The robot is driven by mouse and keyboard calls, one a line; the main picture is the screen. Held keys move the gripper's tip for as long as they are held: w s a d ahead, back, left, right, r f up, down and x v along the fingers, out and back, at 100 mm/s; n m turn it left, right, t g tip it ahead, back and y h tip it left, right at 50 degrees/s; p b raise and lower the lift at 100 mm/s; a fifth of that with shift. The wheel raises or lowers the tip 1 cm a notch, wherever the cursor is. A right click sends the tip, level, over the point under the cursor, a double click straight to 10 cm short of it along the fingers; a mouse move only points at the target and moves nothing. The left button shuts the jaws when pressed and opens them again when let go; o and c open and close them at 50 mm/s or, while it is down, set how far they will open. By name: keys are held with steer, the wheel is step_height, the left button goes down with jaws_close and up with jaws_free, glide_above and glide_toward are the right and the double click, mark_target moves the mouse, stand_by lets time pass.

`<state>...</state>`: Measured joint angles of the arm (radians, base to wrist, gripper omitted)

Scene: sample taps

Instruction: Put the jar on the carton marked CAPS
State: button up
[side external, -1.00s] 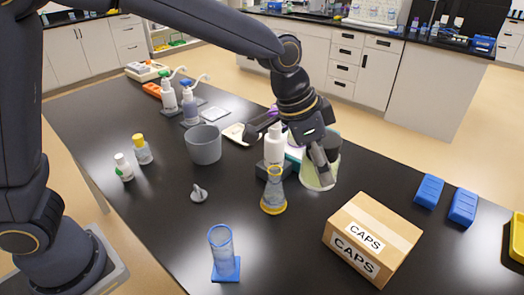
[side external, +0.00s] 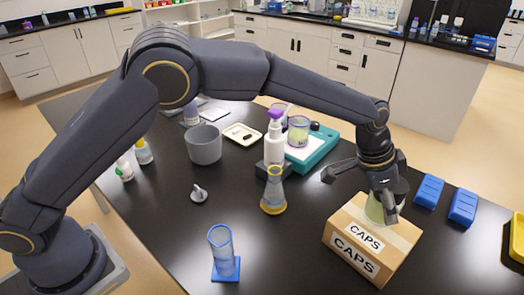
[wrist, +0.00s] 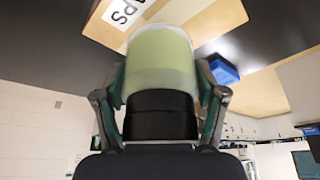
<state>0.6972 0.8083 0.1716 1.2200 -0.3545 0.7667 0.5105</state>
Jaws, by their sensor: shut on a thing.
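The jar (wrist: 160,62), pale green with a black lid, is between the fingers of my gripper (wrist: 160,108) in the wrist view. In the side view my gripper (side external: 384,204) is shut on the jar (side external: 373,209), which is partly hidden by the fingers. The jar is over the top of the brown carton marked CAPS (side external: 340,235). I cannot tell whether its base touches the carton. The carton also shows in the wrist view (wrist: 103,22), partly hidden behind the jar.
Two blue boxes (side external: 463,207) lie right of the carton. A flask (side external: 274,192), a white bottle (side external: 274,148) and a teal balance (side external: 322,142) with a container (side external: 298,130) on it stand to the left. A blue cylinder (side external: 222,250) stands at front. A yellow tray (side external: 518,236) is at far right.

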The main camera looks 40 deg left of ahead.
mark_target(381, 213)
steer(key=shift+w+d+f, duration=0.1)
steer(key=shift+w+f, duration=0.2)
steer(key=shift+f, duration=1.6)
steer(key=o, duration=1.3)
steer(key=shift+f, duration=0.15)
